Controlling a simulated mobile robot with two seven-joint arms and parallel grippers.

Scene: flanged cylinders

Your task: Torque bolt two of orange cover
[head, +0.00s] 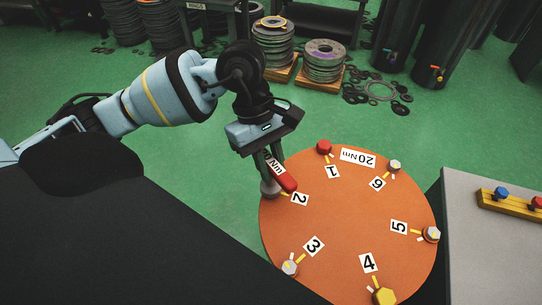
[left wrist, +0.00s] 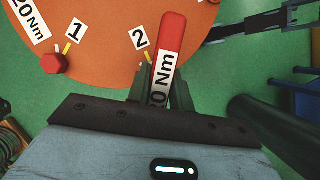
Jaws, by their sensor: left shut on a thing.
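The orange cover (head: 345,225) is a round disc with numbered bolts around its rim and a 20 Nm label. My left gripper (head: 275,175) is at the number 2 label (head: 299,198), shut on a red wrench (head: 288,183) marked 20 Nm. A rounded grey end (head: 268,189) shows beside its fingers at position two; bolt two itself cannot be made out. In the left wrist view, the wrench's red end (left wrist: 172,35) points up over the cover (left wrist: 105,60), beside the 2 label (left wrist: 140,36). Whether the wrench is seated on the bolt is hidden.
Bolt one (head: 324,147) is red, bolt four (head: 384,296) yellow; bolts three (head: 290,268), five (head: 431,234) and six (head: 394,165) look pale. A grey table (head: 480,260) with a yellow rack (head: 510,202) stands right.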

